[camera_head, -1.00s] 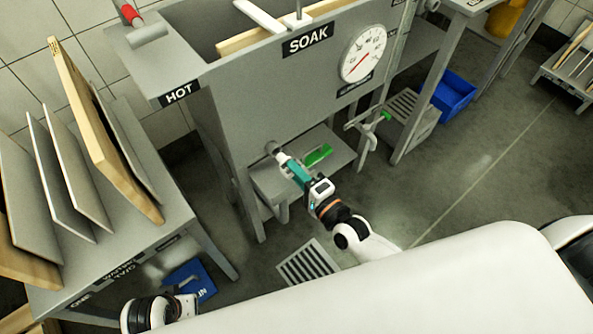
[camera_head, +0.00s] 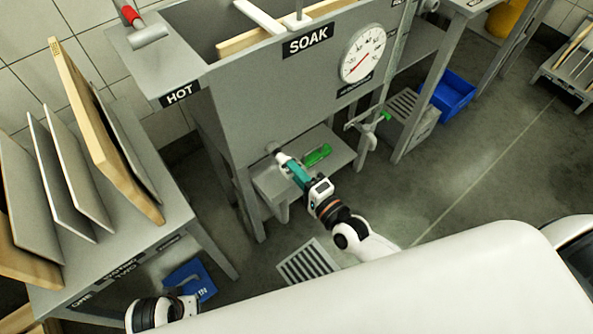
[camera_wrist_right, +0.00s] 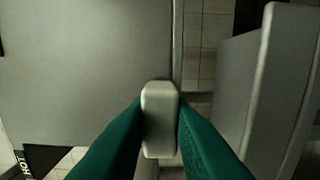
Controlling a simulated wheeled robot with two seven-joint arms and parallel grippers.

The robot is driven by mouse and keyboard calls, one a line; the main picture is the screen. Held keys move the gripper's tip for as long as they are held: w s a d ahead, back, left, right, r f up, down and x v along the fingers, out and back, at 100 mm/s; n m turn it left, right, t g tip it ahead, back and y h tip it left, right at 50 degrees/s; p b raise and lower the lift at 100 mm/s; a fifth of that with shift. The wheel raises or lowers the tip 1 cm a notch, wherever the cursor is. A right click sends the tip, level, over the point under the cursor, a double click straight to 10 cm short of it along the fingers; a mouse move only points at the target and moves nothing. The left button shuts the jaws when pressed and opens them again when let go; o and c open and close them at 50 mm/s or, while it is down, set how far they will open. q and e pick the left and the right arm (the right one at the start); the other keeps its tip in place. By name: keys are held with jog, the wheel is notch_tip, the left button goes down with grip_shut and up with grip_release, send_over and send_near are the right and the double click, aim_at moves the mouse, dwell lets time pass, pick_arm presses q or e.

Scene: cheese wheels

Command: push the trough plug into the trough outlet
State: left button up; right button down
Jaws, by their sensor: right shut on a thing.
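The grey soak trough (camera_head: 240,105) stands ahead, marked SOAK. The trough outlet (camera_head: 272,148) is a short grey stub low on its front wall. My right gripper (camera_head: 292,167), with teal fingers, is shut on the pale trough plug (camera_head: 282,158). The plug is at the outlet's mouth; I cannot tell how deep it sits. In the right wrist view the plug (camera_wrist_right: 160,120) is a light grey block between both teal fingers (camera_wrist_right: 160,135), and it hides the outlet. Part of my left arm shows at the bottom left of the head view, but its gripper is not visible.
A low grey shelf (camera_head: 330,148) beside the outlet holds a green object (camera_head: 317,155). A table (camera_head: 160,215) with upright boards is at left. A floor drain grate (camera_head: 307,262) lies below. Blue bins (camera_head: 455,93) stand at right and bottom left (camera_head: 190,278).

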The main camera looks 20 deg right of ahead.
jog(key=shift+w, duration=0.2)
dwell(0.3)
pick_arm(q)
jog(key=shift+w+d+r, duration=0.1)
jog(key=shift+r, duration=0.2)
pick_arm(e)
jog(key=shift+x, duration=0.8)
jog(key=shift+w+a, duration=0.2)
jog(key=shift+w, duration=0.2)
pick_arm(q)
jog(key=shift+r, duration=0.3)
pick_arm(e)
jog(key=shift+w+a, duration=0.1)
jog(key=shift+w, duration=0.2)
jog(key=c, duration=1.2)
grip_release()
pick_arm(q)
jog(key=f, duration=0.3)
jog(key=shift+s+f+p, duration=0.25)
jog(key=shift+f+p, duration=0.05)
jog(key=shift+f, duration=0.05)
pick_arm(e)
jog(key=v, duration=1.2)
